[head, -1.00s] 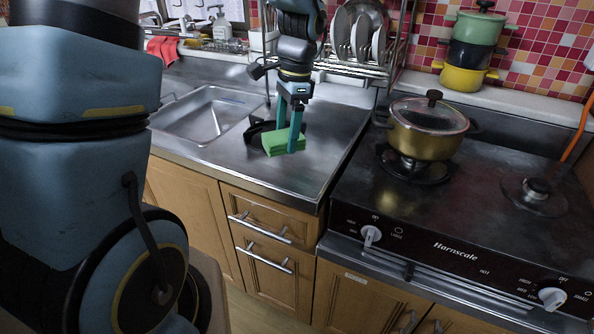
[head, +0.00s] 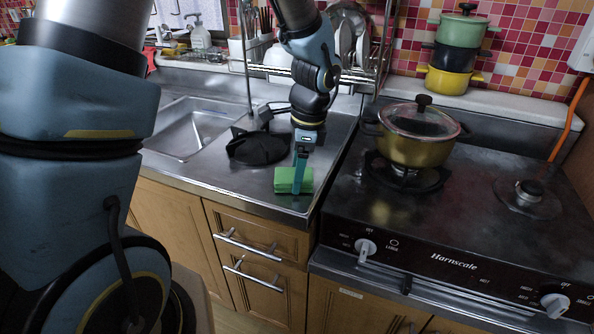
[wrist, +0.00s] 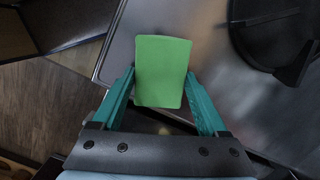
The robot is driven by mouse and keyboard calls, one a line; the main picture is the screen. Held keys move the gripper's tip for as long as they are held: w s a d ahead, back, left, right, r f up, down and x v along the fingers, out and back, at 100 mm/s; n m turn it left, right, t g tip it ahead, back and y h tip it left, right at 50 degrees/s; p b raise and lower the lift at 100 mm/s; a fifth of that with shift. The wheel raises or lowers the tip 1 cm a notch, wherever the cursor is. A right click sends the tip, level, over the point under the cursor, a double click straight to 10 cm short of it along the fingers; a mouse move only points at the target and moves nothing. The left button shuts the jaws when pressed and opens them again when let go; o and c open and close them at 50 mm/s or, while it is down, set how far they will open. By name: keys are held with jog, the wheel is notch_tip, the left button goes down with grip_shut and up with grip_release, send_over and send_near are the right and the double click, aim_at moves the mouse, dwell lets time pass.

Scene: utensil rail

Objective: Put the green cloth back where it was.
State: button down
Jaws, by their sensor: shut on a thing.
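The green cloth (head: 294,181) is a folded, flat block near the front right corner of the steel counter. My gripper (head: 298,176) is shut on it, coming down from above. In the wrist view the cloth (wrist: 163,70) sits between the two teal fingers of my gripper (wrist: 160,92), its far part reaching past the fingertips. Whether the cloth touches the counter or is held just above it, I cannot tell.
The sink (head: 188,130) is further left. The stove (head: 440,215) with a lidded gold pot (head: 415,142) is to the right. A dish rack (head: 350,72) stands behind.

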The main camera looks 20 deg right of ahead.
jog(key=shift+f, duration=0.2)
grip_release()
notch_tip(320, 180, up, 12)
jog(key=d, duration=0.1)
jog(key=shift+s+d+b, duration=0.3)
jog(key=shift+b, duration=0.15)
jog(key=w+a+f+n+h, duration=0.1)
jog(key=a+f+n, duration=0.2)
jog(key=a+n, duration=0.7)
jog(key=w+a+f+n+t+h, duration=0.1)
jog(key=a+f+n, duration=0.2)
jog(key=a+n, duration=0.7)
jog(key=a, duration=0.7)
jog(key=shift+a+n, duration=0.4)
